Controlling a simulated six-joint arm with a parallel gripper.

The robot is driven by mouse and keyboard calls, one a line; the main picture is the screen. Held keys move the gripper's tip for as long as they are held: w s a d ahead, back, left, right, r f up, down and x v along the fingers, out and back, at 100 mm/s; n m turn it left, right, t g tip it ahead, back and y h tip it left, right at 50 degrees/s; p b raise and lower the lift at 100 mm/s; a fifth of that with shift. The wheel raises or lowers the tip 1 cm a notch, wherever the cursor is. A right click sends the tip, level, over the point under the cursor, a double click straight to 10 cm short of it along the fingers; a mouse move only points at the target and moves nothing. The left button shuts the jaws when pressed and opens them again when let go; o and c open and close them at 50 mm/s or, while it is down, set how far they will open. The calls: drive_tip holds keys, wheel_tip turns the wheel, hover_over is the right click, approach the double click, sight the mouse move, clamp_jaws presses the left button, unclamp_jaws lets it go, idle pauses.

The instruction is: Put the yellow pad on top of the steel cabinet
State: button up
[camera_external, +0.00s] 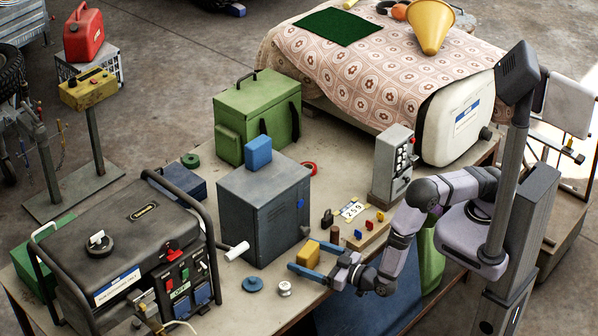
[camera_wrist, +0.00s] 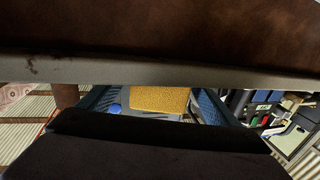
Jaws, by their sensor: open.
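The yellow pad (camera_external: 309,253) is a small block in front of the steel cabinet's right side. It also shows in the wrist view (camera_wrist: 158,100), between my fingers. The steel cabinet (camera_external: 250,215) is a dark grey box standing on the table. My gripper (camera_external: 300,257) has blue fingers and is open, with one finger on each side of the pad. I cannot tell whether either finger touches it. The gripper also shows in the wrist view (camera_wrist: 158,108). The pad's lower part is partly hidden by the near finger.
A blue block (camera_external: 258,151) stands on the cabinet's top, towards the back. A white roll (camera_external: 237,251), a blue disc (camera_external: 253,284) and a pale knob (camera_external: 285,289) lie nearby. A wooden board (camera_external: 367,232) with coloured pieces is to the right. A generator (camera_external: 130,240) stands left.

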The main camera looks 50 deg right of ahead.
drive_tip(key=c, duration=1.2)
drive_tip(key=shift+r, duration=0.15)
drive_tip(key=shift+r+b, duration=0.7)
drive_tip(key=shift+r, duration=4.25)
